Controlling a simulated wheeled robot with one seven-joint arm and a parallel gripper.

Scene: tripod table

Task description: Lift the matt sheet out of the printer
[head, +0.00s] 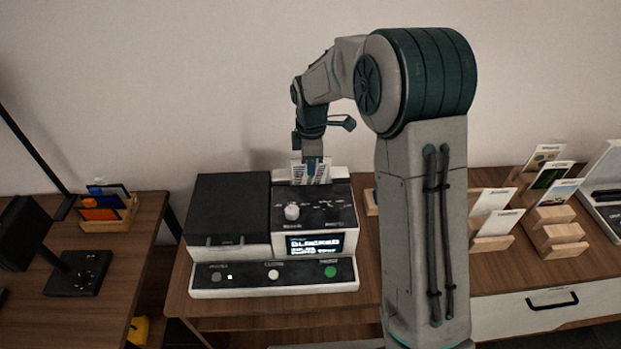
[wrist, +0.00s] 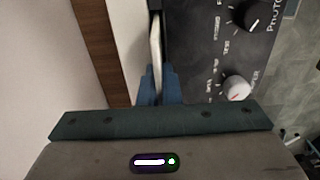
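The printer (head: 231,269) stands on the wooden table in the head view, with a black lid on its left and a dark control panel on its right. A pale printed sheet (head: 298,173) stands upright in the slot at the back of the panel. The sheet shows edge-on in the wrist view (wrist: 156,45). My gripper (head: 312,164) reaches down from above at the slot. In the wrist view its blue fingers (wrist: 158,75) lie close on both sides of the sheet, with no clear gap. The sheet's lower part is hidden in the slot.
The panel carries a white knob (head: 292,211) and a lit screen (head: 315,243) with small text. Cards in wooden holders (head: 492,243) stand to the right. A card box (head: 104,215) and a black stand (head: 77,272) are on the left table. The wall is close behind the printer.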

